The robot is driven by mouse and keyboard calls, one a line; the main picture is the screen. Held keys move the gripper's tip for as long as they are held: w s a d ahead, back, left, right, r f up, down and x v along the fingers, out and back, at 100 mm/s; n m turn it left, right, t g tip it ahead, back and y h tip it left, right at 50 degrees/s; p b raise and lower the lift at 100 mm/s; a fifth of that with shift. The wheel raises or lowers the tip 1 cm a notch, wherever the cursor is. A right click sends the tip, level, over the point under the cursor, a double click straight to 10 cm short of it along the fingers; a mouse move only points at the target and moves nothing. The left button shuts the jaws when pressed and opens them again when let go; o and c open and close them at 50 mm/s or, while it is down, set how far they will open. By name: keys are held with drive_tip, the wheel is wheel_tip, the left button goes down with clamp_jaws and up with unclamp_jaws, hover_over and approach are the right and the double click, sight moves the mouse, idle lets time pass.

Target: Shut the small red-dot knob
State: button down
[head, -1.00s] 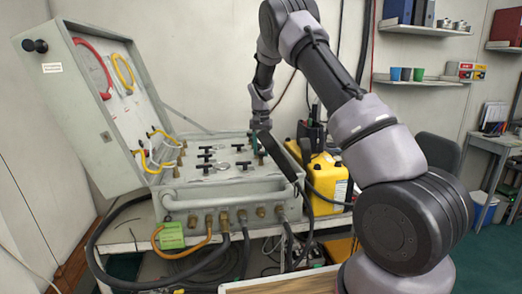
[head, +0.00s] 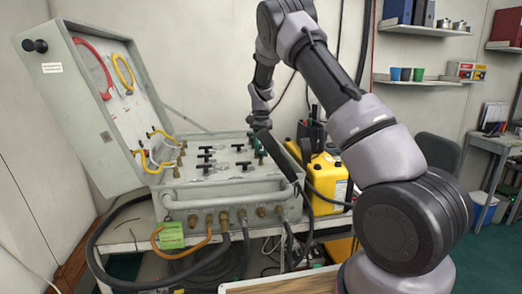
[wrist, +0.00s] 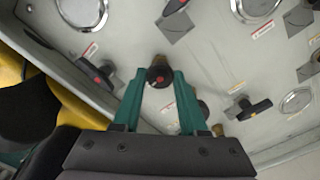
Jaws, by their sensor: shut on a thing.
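The small round black knob (wrist: 158,76) with a red dot sits on the grey panel (wrist: 225,65) in the wrist view. My gripper (wrist: 159,84) has its two teal fingers on either side of the knob and is shut on it. In the head view my gripper (head: 257,150) is low over the right back part of the panel. The knob cannot be made out there, because my gripper and wrist cover that spot.
Black T-handles (head: 206,150) stand on the panel left of my gripper. In the wrist view, a red-marked handle (wrist: 100,72) and another black handle (wrist: 255,108) are close by. The open lid (head: 60,90) rises at left. A yellow case (head: 325,180) stands at right.

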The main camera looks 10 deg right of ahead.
sight(261, 152)
drive_tip(key=shift+c, duration=2.3)
unclamp_jaws()
wheel_tip(261, 152, up, 11)
